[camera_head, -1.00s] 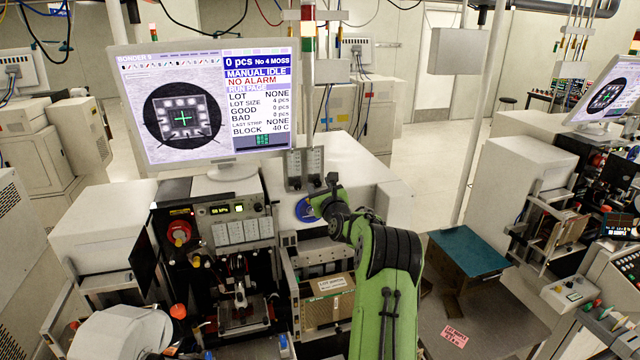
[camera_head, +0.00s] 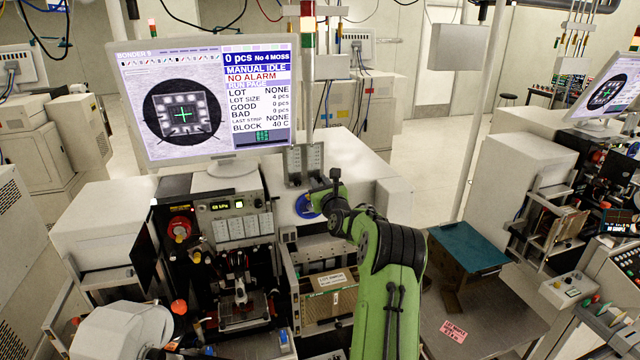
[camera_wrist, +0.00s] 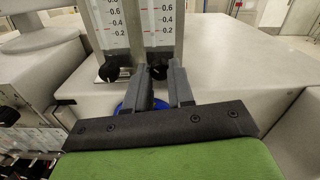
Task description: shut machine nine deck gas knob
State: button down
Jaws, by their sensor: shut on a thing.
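Two flowmeters with clear scales stand side by side on the bonder's white housing; they show in the head view (camera_head: 303,162) and closer in the wrist view (camera_wrist: 108,25). Each has a small black knob at its foot. The left knob (camera_wrist: 109,72) is free. The right knob (camera_wrist: 158,71) lies between the fingertips of my gripper (camera_wrist: 161,72), which is shut on it. The fingers hide part of this knob. I cannot read any label that names the knobs. In the head view my green arm hides much of my gripper.
A monitor (camera_head: 205,105) marked bonder 9 stands left of the flowmeters. A blue round part (camera_wrist: 130,107) sits behind and below my fingers. The white housing top (camera_wrist: 245,55) right of the flowmeters is clear. A teal-topped stand (camera_head: 468,248) is to the right.

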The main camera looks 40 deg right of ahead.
jog(key=shift+r+m+p, duration=0.1)
jog(key=shift+m+p, duration=0.65)
jog(key=shift+m, duration=1.75)
jog(key=c, duration=1)
grip_release()
jog(key=shift+s, duration=0.1)
jog(key=b+v, duration=0.4)
jog(key=v, duration=1.1)
jog(key=shift+s+a, duration=0.15)
jog(key=shift+s, duration=0.15)
